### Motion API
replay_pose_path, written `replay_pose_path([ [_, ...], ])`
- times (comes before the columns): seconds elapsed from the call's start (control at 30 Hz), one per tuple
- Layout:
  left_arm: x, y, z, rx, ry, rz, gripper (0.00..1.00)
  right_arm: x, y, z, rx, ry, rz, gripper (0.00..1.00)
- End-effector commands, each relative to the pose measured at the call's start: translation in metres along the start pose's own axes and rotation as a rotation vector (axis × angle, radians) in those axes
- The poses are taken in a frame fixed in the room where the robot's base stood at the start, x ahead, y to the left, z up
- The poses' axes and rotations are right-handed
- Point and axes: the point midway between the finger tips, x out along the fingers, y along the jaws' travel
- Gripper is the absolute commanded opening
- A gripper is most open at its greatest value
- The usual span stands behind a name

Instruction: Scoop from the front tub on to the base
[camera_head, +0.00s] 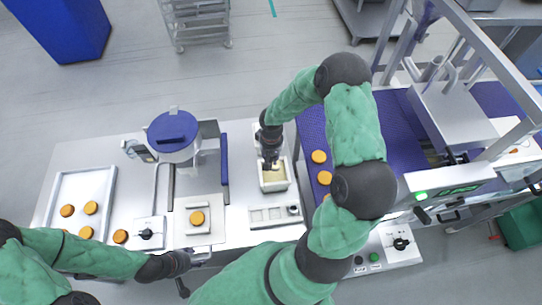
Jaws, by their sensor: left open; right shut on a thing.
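A white tub (276,186) with pale tan filling stands right of the middle of the table. My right gripper (271,163) is shut on a scoop, pointing down over the tub. The scoop is mostly hidden by the gripper and too small to make out. An orange-brown round base (197,217) lies on a white square plate to the left of the tub. My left gripper (184,264) is open and empty at the table's front edge, below the plate.
A tray (67,188) with several rounds lies at the left. A blue-lidded machine (173,138) stands behind the plate. A purple conveyor (311,122) carrying rounds is right of the tub.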

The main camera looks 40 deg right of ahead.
Motion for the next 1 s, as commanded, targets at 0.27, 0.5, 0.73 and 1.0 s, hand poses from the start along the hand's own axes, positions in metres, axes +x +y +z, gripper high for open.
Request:
replay_pose_path([
  [0.27, 0.018, -0.006, -0.001, 0.000, 0.000, 0.000, 0.52, 0.025, 0.000, 0.000, 0.000, -0.001, 0.000, 0.00],
  [0.5, 0.036, -0.013, -0.001, 0.000, 0.000, 0.000, 0.52, 0.043, 0.000, 0.000, 0.000, -0.001, 0.000, 0.00],
  [0.73, 0.052, -0.018, -0.002, 0.000, 0.000, 0.000, 0.52, 0.060, 0.000, 0.000, 0.000, 0.000, 0.000, 0.00],
  [1.0, 0.071, -0.025, -0.003, 0.000, 0.000, 0.000, 0.52, 0.080, 0.001, 0.000, 0.000, 0.000, 0.000, 0.00],
])
